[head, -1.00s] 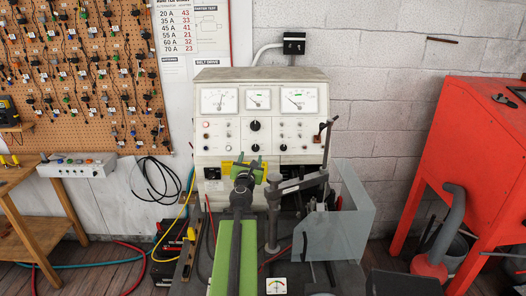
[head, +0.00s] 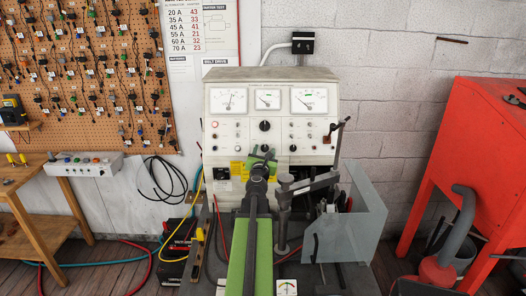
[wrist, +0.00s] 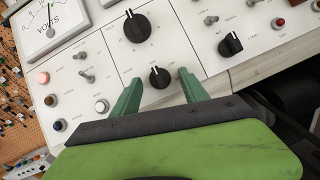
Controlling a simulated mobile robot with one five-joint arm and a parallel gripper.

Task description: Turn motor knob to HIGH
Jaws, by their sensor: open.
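The grey test bench panel (head: 225,160) carries several dark knobs. In the wrist view, a small black knob (wrist: 159,78) with a white pointer mark sits between the two green fingertips of my gripper (wrist: 159,76). The gripper is open, with one finger on each side of the knob; I cannot tell whether either touches it. A larger black knob (wrist: 142,27) is above it, and another black knob (wrist: 231,44) is to the right. In the head view, my gripper (head: 262,158) is at the panel's lower middle.
Toggle switches (wrist: 87,77) and coloured buttons (wrist: 101,106) flank the knobs. Gauges (head: 265,99) line the panel's top. In front of the panel stand a dark clamp post (head: 284,215) and a clear shield (head: 352,225), right of my arm.

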